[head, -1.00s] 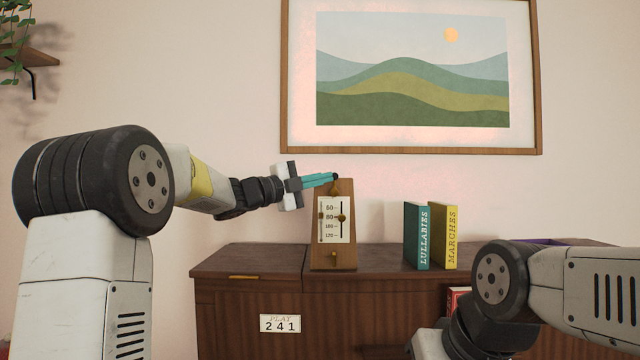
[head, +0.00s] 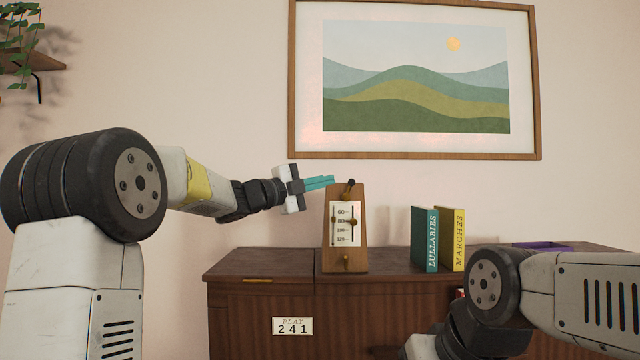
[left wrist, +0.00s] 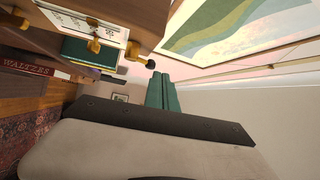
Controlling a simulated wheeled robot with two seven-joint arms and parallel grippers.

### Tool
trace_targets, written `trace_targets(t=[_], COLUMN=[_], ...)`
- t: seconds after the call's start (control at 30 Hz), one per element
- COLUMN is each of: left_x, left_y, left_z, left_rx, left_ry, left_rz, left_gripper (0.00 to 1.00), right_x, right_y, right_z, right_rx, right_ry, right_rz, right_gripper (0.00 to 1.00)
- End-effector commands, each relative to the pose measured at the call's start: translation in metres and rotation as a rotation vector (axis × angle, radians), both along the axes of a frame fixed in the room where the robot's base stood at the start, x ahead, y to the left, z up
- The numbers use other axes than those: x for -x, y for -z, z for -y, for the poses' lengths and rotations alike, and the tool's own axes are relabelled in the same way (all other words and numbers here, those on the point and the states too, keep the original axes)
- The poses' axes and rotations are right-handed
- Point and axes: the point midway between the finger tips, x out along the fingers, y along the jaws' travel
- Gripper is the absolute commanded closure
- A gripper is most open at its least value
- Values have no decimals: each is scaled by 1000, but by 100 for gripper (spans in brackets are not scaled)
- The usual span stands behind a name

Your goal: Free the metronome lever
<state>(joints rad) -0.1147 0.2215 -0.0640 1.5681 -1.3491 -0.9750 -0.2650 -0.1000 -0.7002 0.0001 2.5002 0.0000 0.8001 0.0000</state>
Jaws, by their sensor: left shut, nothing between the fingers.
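The wooden metronome (head: 345,258) stands upright on the cabinet, with a white number scale on its front. Its lever (head: 350,185), with a dark round knob, sticks up at the top and leans slightly right. In the left wrist view, the metronome (left wrist: 148,18) is at upper left and the lever's dark knob (left wrist: 150,64) shows beside its brass part. My left gripper (head: 333,180) has teal fingers, shut and empty, just left of the lever knob. In the left wrist view, the fingertips (left wrist: 160,76) appear close to the knob but apart from it. My right gripper is out of view.
Two upright books, a green one (head: 424,240) and a yellow one (head: 452,240), stand right of the metronome on the cabinet (head: 260,264). A purple object (head: 540,246) lies farther right. A framed picture (head: 415,156) hangs behind. The cabinet top left of the metronome is clear.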

Motion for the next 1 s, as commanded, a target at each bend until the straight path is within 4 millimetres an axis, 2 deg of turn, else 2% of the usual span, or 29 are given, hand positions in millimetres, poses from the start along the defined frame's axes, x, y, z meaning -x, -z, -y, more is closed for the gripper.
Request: trace_targets(t=[0.03, 0.6, 0.77, 1.0], left_x=[4, 47, 53, 53], left_y=[-2, -8, -10, -9], left_z=[-9, -75, -83, -84], left_rx=[0, 0, 0, 0], left_ry=[-6, -6, -5, -4], left_rz=[2, 1, 1, 1], left_gripper=[100, 100, 100, 100], right_x=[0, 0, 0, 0], right_y=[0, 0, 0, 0], right_z=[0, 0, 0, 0], right_rx=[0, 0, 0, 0], right_ry=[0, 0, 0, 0], right_rz=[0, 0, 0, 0], right_gripper=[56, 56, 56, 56])
